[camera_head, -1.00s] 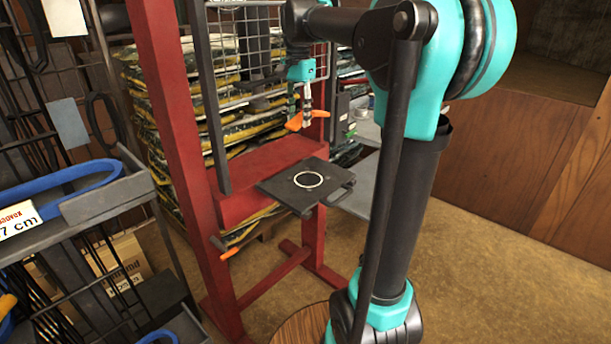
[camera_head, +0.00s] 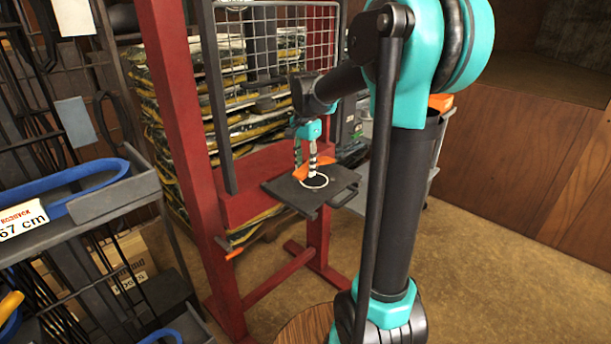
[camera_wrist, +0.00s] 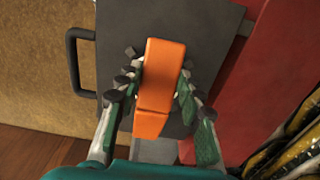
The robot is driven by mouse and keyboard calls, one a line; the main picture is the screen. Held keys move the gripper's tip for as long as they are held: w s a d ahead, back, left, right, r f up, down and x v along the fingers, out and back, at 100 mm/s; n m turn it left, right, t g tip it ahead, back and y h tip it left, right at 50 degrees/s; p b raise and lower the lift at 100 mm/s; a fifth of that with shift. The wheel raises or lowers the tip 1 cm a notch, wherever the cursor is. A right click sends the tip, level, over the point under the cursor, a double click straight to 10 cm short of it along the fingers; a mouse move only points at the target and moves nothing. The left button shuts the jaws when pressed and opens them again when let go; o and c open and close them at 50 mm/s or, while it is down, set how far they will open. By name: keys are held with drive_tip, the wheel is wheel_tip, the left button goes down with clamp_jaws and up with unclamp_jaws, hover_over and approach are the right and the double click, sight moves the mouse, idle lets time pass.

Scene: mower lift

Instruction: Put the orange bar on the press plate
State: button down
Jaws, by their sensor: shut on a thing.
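The orange bar (camera_wrist: 161,82) is held between the two fingers of my gripper (camera_wrist: 155,92) in the wrist view. In the head view the bar (camera_head: 301,171) is partly hidden by my gripper (camera_head: 305,164), which points down over the press plate. The press plate (camera_head: 283,189) is a dark flat square with a side handle and a pale ring. The plate also lies behind the bar in the wrist view (camera_wrist: 216,25). The bar is at or just above the plate's surface; I cannot tell whether it touches. The ring is largely hidden in the wrist view.
The red press frame (camera_head: 180,130) stands around the plate, with a wire guard (camera_head: 265,45) behind it. A grey shelf (camera_head: 110,200) with blue items is at the left. Stacked bags (camera_head: 240,130) are behind the press. The floor at the right is clear.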

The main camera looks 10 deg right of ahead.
sight(306, 168)
drive_tip(key=shift+f, duration=1.85)
drive_tip(key=c, duration=1)
unclamp_jaws()
drive_tip(key=shift+f, duration=0.1)
wheel_tip(306, 168, up, 12)
drive_tip(key=shift+r, duration=0.15)
